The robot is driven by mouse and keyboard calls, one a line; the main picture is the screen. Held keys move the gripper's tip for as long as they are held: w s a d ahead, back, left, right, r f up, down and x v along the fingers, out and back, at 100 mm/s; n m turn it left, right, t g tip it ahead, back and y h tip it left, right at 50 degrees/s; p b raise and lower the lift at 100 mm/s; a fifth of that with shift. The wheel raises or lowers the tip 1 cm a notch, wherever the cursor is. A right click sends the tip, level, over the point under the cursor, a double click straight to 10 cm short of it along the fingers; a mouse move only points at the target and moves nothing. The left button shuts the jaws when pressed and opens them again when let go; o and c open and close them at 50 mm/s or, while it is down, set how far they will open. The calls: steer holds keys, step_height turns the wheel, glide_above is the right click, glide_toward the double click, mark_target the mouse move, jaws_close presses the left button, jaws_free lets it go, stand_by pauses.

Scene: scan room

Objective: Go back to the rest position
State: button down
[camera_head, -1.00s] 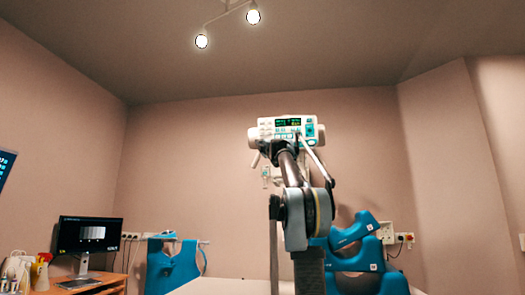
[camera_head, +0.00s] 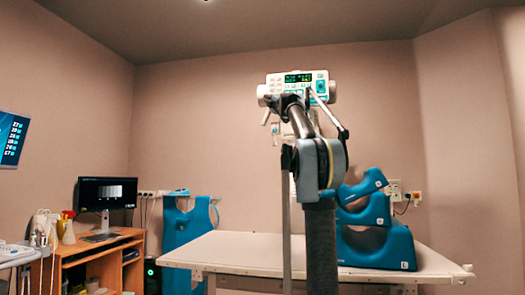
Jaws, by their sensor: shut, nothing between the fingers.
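My arm (camera_head: 322,235) stands in the middle of the head view, with its elbow in front of the table. Its dark upper link (camera_head: 303,122) points up and away, toward a white device with a lit display (camera_head: 299,79). The end of my arm is hidden behind this link, so I cannot make out my gripper or its fingers. Whether the arm touches the device cannot be told; it overlaps it in the picture.
A pale table (camera_head: 235,250) spans the middle, with stacked blue positioning blocks (camera_head: 375,247) at its right. A blue apron-like piece (camera_head: 185,232) hangs behind it. A wooden desk (camera_head: 90,258) with a monitor (camera_head: 105,194) stands left. Wall sockets (camera_head: 394,190) are behind.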

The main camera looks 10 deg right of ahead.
steer(key=shift+f, duration=0.1)
steer(key=s+d+f+m+g+h, duration=0.25)
steer(key=s+f+m, duration=0.25)
steer(key=f, duration=1)
steer(key=s+d+f+m+g+h, duration=0.1)
steer(key=s+f+m+g+h, duration=0.35)
steer(key=f, duration=1.05)
steer(key=s+d+f+m+g+h, duration=0.25)
steer(key=s+f+m, duration=0.4)
steer(key=f, duration=0.85)
steer(key=s+a+f+m+g+y, duration=0.1)
steer(key=s+f+g, duration=0.3)
steer(key=s+f, duration=0.9)
steer(key=s+a+f+m+g, duration=0.2)
steer(key=s+f, duration=1)
steer(key=f, duration=0.6)
steer(key=s+a+f+m+g+y, duration=0.1)
steer(key=s+f+g, duration=0.4)
steer(key=s+f, duration=0.8)
step_height(320, 180, down, 4)
steer(key=shift+s+a+r+m+g+y, duration=0.3)
steer(key=shift+a+m, duration=0.2)
steer(key=shift+m, duration=0.7)
